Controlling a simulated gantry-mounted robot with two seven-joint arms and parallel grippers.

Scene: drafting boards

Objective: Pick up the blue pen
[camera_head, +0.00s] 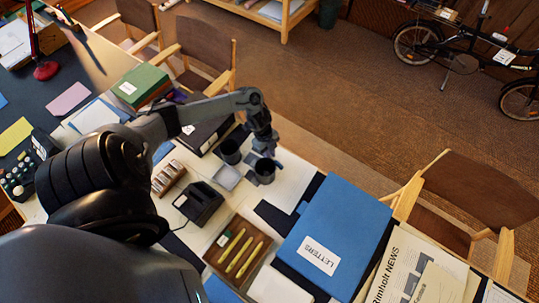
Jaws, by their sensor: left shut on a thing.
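My left arm reaches in from the left across the desk. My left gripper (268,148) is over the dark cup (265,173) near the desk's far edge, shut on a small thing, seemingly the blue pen. The gripper hides most of it, and its outline is too small to make out clearly. A second dark cup (230,153) stands just to the left. A wooden tray (212,257) nearer to me holds several yellow pencils (241,254). My right gripper is not in view.
A large blue letters box (345,225) stands right of the cups. A black device (199,203) and a wooden stamp rack (169,178) lie left of them. Green books (140,86) are farther left. Chairs (205,50) stand beyond the desk.

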